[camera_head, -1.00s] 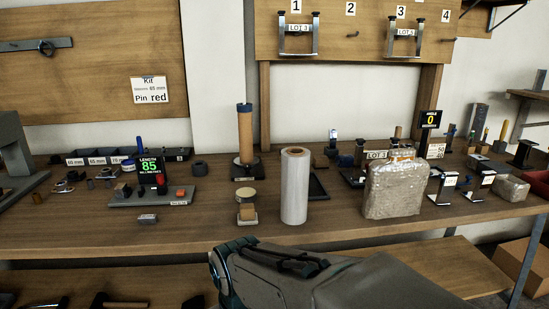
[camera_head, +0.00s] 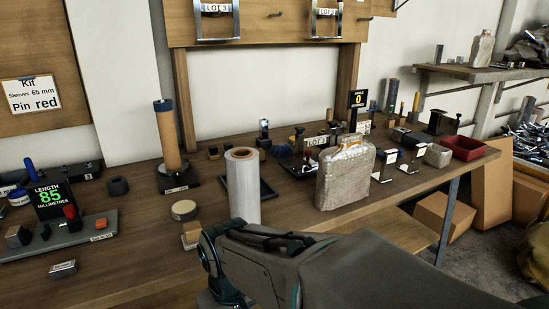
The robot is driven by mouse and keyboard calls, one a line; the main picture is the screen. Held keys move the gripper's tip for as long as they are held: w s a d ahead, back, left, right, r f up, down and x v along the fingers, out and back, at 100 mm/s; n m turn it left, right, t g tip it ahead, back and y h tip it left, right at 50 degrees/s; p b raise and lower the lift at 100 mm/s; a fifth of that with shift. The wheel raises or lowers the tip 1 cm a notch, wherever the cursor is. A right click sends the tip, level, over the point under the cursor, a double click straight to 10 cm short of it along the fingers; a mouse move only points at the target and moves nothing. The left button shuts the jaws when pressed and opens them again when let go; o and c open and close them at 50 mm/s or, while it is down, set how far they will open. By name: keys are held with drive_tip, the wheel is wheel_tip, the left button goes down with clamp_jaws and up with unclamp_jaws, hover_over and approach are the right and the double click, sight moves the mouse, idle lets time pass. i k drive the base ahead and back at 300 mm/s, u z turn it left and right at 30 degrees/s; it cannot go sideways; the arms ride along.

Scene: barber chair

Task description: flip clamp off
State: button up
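I cannot pick out a clamp for certain. A length gauge (camera_head: 52,200) at the left of the bench reads 85 millimetres. Its grey base (camera_head: 85,240) carries a red-knobbed part (camera_head: 71,214), an orange block and dark pieces. An angle display (camera_head: 357,99) reading 0 stands at the back right, above small dark fixtures (camera_head: 299,138) partly hidden by a wrapped block. My arm crosses the bottom centre and right. My gripper is out of view, and no hold on anything shows.
On the wooden bench (camera_head: 135,262) stand a white roll (camera_head: 243,188), a brown tube (camera_head: 167,135) and the wrapped block (camera_head: 345,175). A red tray (camera_head: 463,148) sits at the right end. Cardboard boxes (camera_head: 443,218) stand on the floor. Some bench front is clear.

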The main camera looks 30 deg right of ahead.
sight(310, 161)
drive_tip(key=z, duration=1.8)
drive_tip(key=k, duration=1.3)
drive_tip(key=z, duration=0.55)
drive_tip(key=i, duration=1.25)
drive_tip(key=u, duration=1.05)
drive_tip(key=i, duration=0.45)
drive_tip(key=u, duration=0.35)
